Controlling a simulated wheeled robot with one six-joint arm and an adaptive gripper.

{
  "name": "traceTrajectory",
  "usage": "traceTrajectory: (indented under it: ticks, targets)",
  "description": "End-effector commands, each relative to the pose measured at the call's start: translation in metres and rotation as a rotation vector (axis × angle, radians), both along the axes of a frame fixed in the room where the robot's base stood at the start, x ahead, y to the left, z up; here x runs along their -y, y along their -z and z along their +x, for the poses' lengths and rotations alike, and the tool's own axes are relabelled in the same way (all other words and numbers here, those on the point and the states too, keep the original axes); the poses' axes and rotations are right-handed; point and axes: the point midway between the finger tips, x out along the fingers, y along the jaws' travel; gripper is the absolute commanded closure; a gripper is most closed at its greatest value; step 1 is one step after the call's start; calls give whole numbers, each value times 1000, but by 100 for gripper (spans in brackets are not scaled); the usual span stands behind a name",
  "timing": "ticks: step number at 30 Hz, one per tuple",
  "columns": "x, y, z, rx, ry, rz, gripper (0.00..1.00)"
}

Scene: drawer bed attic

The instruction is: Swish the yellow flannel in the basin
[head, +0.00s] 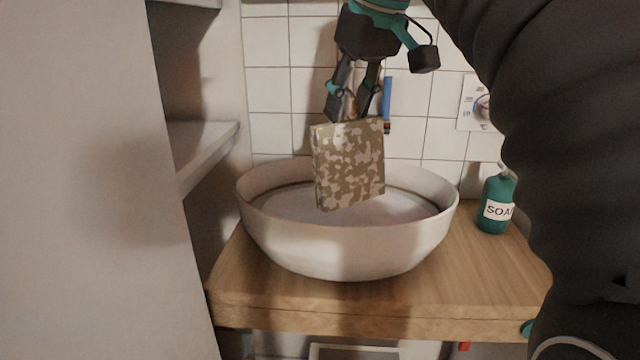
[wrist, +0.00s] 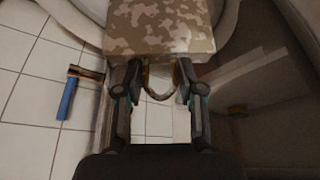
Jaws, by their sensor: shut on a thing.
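My gripper (head: 350,112) is shut on a flat, square piece with a tan and olive camouflage pattern (head: 348,165). It looks stiff and boxy, and no plain yellow cloth shows. A small yellowish loop at its top edge lies between my fingers in the wrist view (wrist: 160,85). The piece hangs nearly upright, slightly tilted, over the round whitish basin (head: 340,253). Its lower edge sits below the level of the back rim. Pale water (head: 410,206) seems to fill the basin; I cannot tell whether the piece touches it.
The basin stands on a wooden counter (head: 440,290). A green soap bottle (head: 495,204) stands at the right. A blue-handled item (head: 387,100) is by the tiled wall, near a dial panel (head: 481,103). A shelf and a pale panel (head: 90,180) close off the left.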

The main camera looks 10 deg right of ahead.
Motion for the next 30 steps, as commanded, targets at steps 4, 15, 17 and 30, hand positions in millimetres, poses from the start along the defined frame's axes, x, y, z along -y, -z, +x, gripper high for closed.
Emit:
traceTrajectory:
  ticks: [4,15,17,30]
  targets:
    - [0,-8,0,1,0,0,95]
    - [0,-27,0,1,1,1,95]
    - [0,-29,0,2,0,1,95]
    - [0,-32,0,0,0,0,95]
